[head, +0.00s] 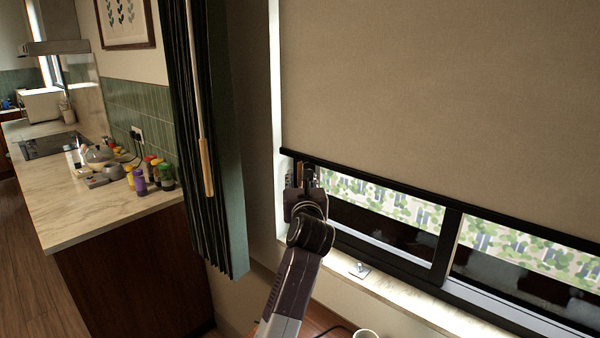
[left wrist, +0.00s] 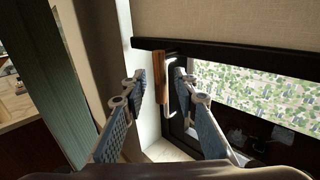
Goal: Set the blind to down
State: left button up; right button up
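The beige blind (head: 440,95) covers most of the window, and its dark bottom bar (head: 440,201) hangs above a strip of uncovered glass. The blind also shows in the left wrist view (left wrist: 230,22). A small wooden pull (left wrist: 160,88) hangs below the bar near its left end. My left gripper (head: 301,172) is just under that end of the bar. In the left wrist view its two fingers (left wrist: 158,86) are apart, with the wooden pull between them in the picture; I cannot tell whether either finger touches it. My right gripper is not in view.
A dark green curtain (head: 205,150) with a wooden-tipped wand (head: 206,165) hangs left of the window. The window sill (head: 405,307) holds a small metal item (head: 359,270). A counter (head: 85,215) with bottles and a kettle stands further left.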

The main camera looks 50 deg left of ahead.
pick_arm(q)
jog(key=shift+w+a, duration=0.4)
jog(key=shift+a, duration=0.05)
grip_shut()
